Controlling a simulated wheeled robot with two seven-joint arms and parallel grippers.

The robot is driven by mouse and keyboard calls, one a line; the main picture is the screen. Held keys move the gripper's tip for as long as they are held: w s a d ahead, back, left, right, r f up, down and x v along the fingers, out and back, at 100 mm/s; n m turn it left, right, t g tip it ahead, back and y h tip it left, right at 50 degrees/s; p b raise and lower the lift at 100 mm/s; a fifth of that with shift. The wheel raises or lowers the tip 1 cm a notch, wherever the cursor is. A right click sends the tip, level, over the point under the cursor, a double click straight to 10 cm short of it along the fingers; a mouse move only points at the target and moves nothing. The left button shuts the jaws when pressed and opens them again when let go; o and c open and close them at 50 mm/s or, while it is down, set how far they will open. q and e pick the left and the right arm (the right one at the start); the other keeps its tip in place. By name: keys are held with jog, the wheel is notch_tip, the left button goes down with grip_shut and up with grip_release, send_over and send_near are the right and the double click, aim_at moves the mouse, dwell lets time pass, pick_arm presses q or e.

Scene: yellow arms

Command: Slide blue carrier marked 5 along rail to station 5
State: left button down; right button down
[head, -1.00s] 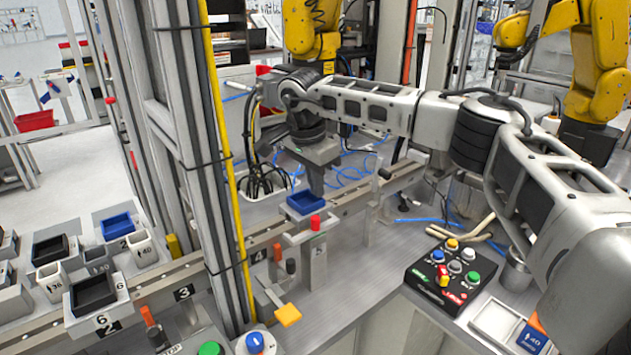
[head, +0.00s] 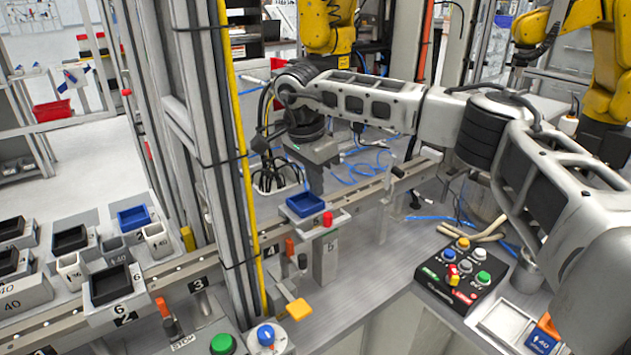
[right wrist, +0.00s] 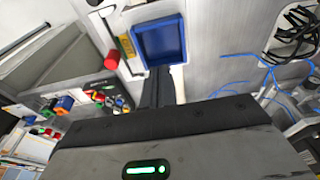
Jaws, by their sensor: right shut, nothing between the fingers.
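The blue carrier (head: 306,205), an open tray, sits on the rail (head: 365,193) near the post marked 5 (head: 327,258). Its own number is not legible. A red knob (head: 327,219) stands at its front right. My right gripper (head: 315,182) is shut and empty, pointing down just behind the carrier. In the right wrist view, the shut fingers (right wrist: 158,88) are close against the edge of the blue carrier (right wrist: 160,42); I cannot tell whether they touch. My left gripper is not in view.
A black carrier marked 6 (head: 110,286) and another blue tray (head: 134,218) stand at the left. A grey upright with a yellow tube (head: 238,150) crosses before the rail.

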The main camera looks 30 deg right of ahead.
jog(key=shift+r, duration=0.35)
jog(key=r, duration=0.3)
jog(key=shift+w+a+r+b, duration=0.1)
jog(key=shift+a+r+b, duration=0.1)
jog(key=shift+a+b, duration=0.15)
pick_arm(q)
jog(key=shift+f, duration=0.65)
pick_arm(e)
notch_tip(320, 180, up, 11)
jog(key=a, duration=0.2)
